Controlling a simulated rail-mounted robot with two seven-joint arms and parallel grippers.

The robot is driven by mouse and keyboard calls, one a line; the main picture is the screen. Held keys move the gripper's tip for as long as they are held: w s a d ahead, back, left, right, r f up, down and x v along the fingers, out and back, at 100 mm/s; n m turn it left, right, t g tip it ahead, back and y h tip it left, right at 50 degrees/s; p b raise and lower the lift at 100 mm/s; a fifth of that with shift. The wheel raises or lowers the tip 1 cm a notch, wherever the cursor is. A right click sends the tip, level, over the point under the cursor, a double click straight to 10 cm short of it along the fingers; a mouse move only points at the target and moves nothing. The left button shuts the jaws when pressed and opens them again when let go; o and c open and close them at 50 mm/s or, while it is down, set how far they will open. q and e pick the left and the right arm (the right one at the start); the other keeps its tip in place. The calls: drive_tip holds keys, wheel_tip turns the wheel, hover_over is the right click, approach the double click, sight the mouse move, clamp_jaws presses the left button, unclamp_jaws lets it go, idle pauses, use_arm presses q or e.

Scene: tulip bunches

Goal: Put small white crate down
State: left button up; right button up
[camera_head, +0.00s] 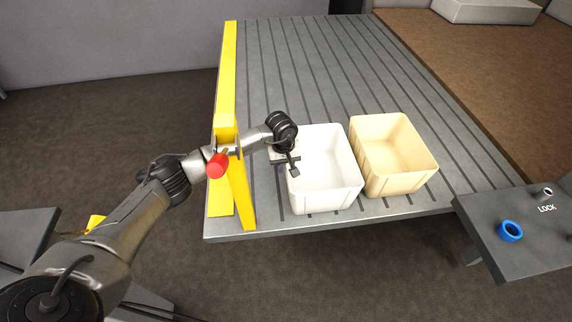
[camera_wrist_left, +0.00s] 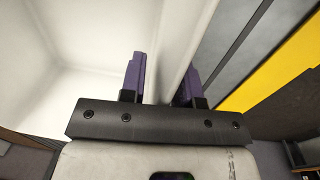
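The small white crate (camera_head: 330,190) is upright and empty over the front part of the grey slatted table, left of a cream crate. My left gripper (camera_head: 293,167) is at its left wall. In the left wrist view the purple fingers (camera_wrist_left: 162,82) straddle the white crate's wall (camera_wrist_left: 176,45), one inside and one outside, and look shut on it. I cannot tell whether the crate's underside touches the table. My right gripper is not in view.
The cream crate (camera_head: 392,152) stands close on the right. A yellow frame (camera_head: 229,75) runs along the table's left side, near my left arm. The grey slatted table (camera_head: 300,70) is clear behind the crates. A panel with a blue ring (camera_head: 510,231) is at right.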

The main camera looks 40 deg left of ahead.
use_arm(q)
drive_tip(key=shift+r, duration=0.3)
wheel_tip(320, 180, up, 12)
drive_tip(key=p, duration=0.4)
drive_tip(key=shift+s+a+f, duration=0.15)
drive_tip(key=shift+s+a, duration=0.15)
drive_tip(key=shift+s, duration=0.1)
